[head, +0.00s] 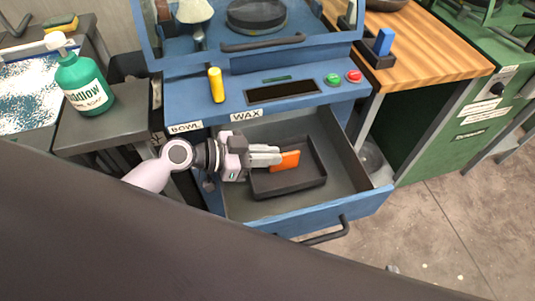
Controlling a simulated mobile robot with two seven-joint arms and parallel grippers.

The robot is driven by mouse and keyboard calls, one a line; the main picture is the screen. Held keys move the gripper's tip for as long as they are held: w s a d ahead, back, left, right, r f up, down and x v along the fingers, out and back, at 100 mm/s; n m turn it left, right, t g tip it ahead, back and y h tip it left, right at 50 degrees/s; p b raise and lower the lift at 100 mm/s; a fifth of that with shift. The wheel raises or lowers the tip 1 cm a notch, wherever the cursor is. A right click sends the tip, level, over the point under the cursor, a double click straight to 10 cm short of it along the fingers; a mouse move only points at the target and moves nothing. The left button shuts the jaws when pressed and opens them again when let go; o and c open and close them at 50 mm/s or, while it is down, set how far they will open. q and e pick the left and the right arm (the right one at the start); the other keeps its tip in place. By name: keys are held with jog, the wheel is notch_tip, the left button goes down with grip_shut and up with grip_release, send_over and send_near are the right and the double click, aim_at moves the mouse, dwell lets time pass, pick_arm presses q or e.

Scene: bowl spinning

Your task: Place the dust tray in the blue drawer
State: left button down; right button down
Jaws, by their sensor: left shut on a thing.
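The dust tray (306,186) is a dark, shallow, rectangular tray. It is inside the open blue drawer (330,209), in its left and middle part. My left gripper (281,158) reaches in from the left over the tray's far-left side. Its jaws are shut, with an orange piece (291,160) at the fingertips. The fingers cover the tray's far-left edge, so the exact grip is hidden. I cannot tell whether the tray rests fully on the drawer floor. My right gripper is not in view.
The drawer handle (325,236) sticks out at the front. Blue machine panels with a yellow cylinder (216,85) stand above the drawer. A green bottle (83,84) stands on the left table. A wooden bench (430,55) is at the right. The drawer's right part is bare.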

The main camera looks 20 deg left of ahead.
pick_arm(q)
jog(key=shift+f+b, duration=0.15)
jog(key=shift+b, duration=0.2)
jog(key=c, duration=1.2)
grip_release()
jog(key=shift+r+p, duration=0.3)
jog(key=shift+p, duration=0.1)
jog(key=shift+b+v, duration=1.05)
jog(key=shift+v, duration=4.9)
